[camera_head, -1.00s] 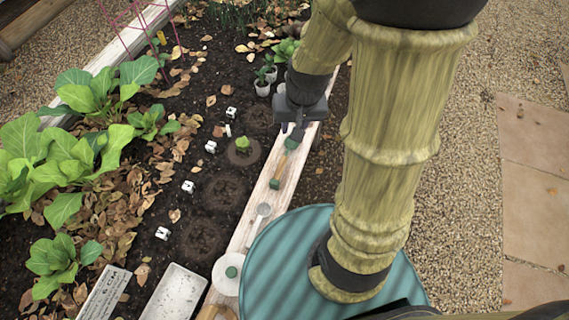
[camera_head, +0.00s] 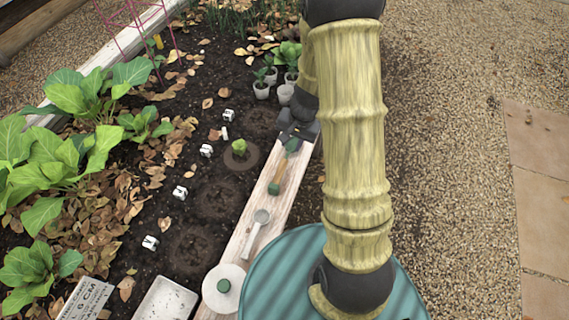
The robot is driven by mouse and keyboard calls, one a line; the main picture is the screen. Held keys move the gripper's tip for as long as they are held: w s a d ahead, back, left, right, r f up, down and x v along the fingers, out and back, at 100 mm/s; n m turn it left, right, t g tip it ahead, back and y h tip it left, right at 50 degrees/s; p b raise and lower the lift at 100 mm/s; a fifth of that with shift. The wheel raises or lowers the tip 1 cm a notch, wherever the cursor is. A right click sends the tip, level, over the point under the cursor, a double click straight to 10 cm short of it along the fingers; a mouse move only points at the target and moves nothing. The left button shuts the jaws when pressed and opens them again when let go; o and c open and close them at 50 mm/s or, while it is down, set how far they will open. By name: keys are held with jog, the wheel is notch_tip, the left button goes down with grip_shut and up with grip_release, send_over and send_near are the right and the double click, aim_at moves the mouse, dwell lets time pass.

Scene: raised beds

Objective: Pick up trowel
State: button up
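A tool with a wooden handle and green parts (camera_head: 280,170) lies along the pale wooden edge board of the bed. A second small tool, a grey scoop-like one with a pale handle (camera_head: 256,230), lies nearer on the same board. Which of the two is the trowel is hard to tell at this size. My dark gripper (camera_head: 288,138) is low over the board at the far green end of the wooden-handled tool. Its fingers are small and partly hidden, so I cannot tell whether they are open or touching the tool.
The edge board (camera_head: 235,250) also carries a white disc with a green centre (camera_head: 223,287). Small potted seedlings (camera_head: 262,90) stand beyond my gripper. A seedling (camera_head: 239,148), white markers (camera_head: 206,151) and leafy plants (camera_head: 60,160) fill the bed. Gravel (camera_head: 450,180) lies open at right.

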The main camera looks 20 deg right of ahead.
aim_at(283, 165)
jog(key=f+b, duration=0.1)
jog(key=f, duration=0.2)
jog(key=a+f+b, duration=0.1)
jog(key=f+b, duration=0.1)
jog(key=f, duration=0.2)
jog(key=w+f+b, duration=0.1)
jog(key=f, duration=0.2)
jog(key=shift+a+f, duration=0.25)
jog(key=shift+a, duration=0.05)
jog(key=shift+w+a+f+b, duration=0.1)
jog(key=shift+w+f+b, duration=0.05)
jog(key=shift+f+b, duration=0.15)
jog(key=f+b, duration=0.2)
jog(key=f, duration=0.1)
jog(key=w+f+b, duration=0.1)
jog(key=f, duration=0.1)
jog(key=shift+a, duration=0.35)
grip_shut()
